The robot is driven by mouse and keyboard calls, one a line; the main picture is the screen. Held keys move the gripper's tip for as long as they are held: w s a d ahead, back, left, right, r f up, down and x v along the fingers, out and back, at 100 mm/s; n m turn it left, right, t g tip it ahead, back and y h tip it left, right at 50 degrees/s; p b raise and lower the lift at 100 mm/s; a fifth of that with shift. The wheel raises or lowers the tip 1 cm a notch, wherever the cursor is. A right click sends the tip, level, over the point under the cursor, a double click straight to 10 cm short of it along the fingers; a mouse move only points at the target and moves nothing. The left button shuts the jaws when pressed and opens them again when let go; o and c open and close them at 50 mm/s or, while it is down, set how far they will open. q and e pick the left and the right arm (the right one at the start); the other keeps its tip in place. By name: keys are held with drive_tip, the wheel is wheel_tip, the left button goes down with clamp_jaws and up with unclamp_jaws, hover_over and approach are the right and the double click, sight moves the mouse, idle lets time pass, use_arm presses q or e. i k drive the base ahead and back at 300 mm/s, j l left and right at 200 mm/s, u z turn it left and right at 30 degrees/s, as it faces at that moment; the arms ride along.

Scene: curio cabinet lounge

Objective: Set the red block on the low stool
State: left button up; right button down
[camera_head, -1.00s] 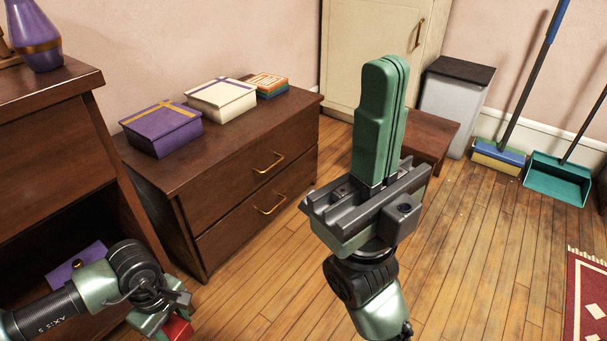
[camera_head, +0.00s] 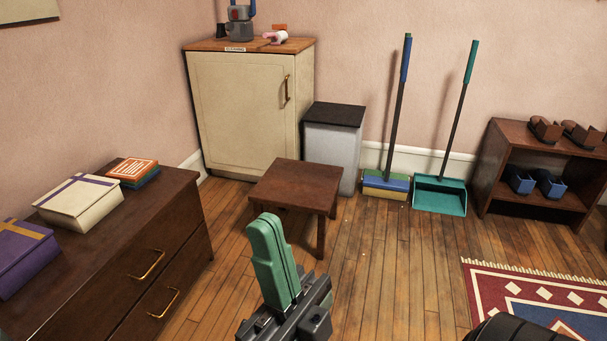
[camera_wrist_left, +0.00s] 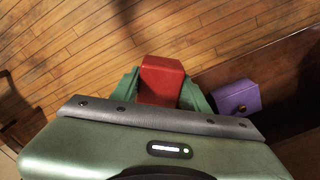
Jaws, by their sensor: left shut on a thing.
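The low stool (camera_head: 297,183) is dark brown with a square top and stands on the wood floor in the middle of the head view. Its top is bare. The red block (camera_wrist_left: 162,78) shows in the left wrist view between the green fingers of my left gripper (camera_wrist_left: 161,92), which is shut on it above the floor. My left gripper is out of the head view. My right gripper (camera_head: 266,228) is in front of the stool in the head view, its green fingers together with nothing between them.
A dark dresser (camera_head: 140,235) with boxes on top stands at left. A cream cabinet (camera_head: 240,110), a grey bin (camera_head: 333,145), a broom (camera_head: 397,115) and a dustpan (camera_head: 440,193) line the back wall. A shoe rack (camera_head: 535,180) and red rug (camera_head: 500,290) are right. A purple box (camera_wrist_left: 237,98) is beside the block.

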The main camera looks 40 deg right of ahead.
sight(305, 181)
drive_tip(key=i+l, duration=0.25)
drive_tip(key=l, duration=0.25)
drive_tip(key=i+l+z, duration=0.1)
drive_tip(key=l, duration=0.45)
drive_tip(key=i+l, duration=0.35)
drive_tip(key=l, duration=0.15)
drive_tip(key=i+l+z, duration=0.1)
drive_tip(key=i+l, duration=0.2)
drive_tip(key=l, duration=0.2)
drive_tip(key=i+l, duration=0.25)
drive_tip(key=l, duration=0.2)
drive_tip(key=i+l+z, duration=0.1)
drive_tip(key=i+l, duration=0.15)
drive_tip(key=l, duration=0.25)
drive_tip(key=i+l, duration=0.3)
drive_tip(key=l, duration=0.15)
